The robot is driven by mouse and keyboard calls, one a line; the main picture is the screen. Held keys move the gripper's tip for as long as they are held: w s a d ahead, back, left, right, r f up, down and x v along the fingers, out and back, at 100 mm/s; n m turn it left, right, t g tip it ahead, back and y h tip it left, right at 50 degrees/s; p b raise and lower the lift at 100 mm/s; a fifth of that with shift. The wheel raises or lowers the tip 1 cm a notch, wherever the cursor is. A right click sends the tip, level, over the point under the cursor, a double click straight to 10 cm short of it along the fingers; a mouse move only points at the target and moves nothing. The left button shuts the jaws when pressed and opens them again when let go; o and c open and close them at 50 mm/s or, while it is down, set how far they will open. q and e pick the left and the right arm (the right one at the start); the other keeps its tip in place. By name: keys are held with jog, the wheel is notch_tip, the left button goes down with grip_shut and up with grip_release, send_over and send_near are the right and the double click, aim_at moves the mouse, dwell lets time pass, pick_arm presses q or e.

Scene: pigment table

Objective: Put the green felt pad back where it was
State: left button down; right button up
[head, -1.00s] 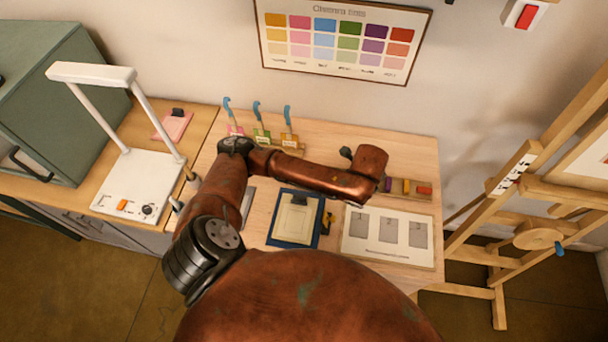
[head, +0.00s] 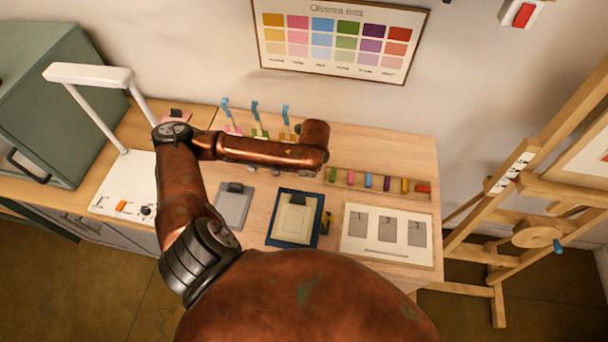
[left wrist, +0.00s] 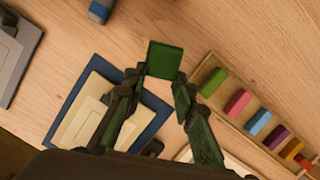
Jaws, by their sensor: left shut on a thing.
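The green felt pad (left wrist: 166,60) shows in the left wrist view as a small dark green square. My left gripper (left wrist: 158,80) is shut on it, with the pad between its fingertips. The pad is held over the wooden table, between the blue-framed board (left wrist: 72,100) and the tray of coloured blocks (left wrist: 208,104); its height is hard to tell. In the head view my left arm hides the gripper and the pad. My right gripper is in neither view.
The tray (head: 340,185) of coloured blocks lies near the table's back right. A white card with grey numbered squares (head: 350,245), the blue-framed board (head: 278,238) and a grey clipboard (head: 233,208) lie in front. Several blue-handled tools (head: 255,108) stand at the back.

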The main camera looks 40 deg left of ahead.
aim_at(304, 180)
pick_arm(q)
jog(key=shift+a+f, duration=1)
jog(key=shift+f, duration=0.2)
jog(key=x, duration=0.3)
jog(key=shift+s+d+f, duration=0.15)
jog(key=shift+s+f, duration=0.05)
jog(key=c, duration=1.4)
grip_release()
jog(key=p+v, duration=0.1)
jog(key=v, duration=1.1)
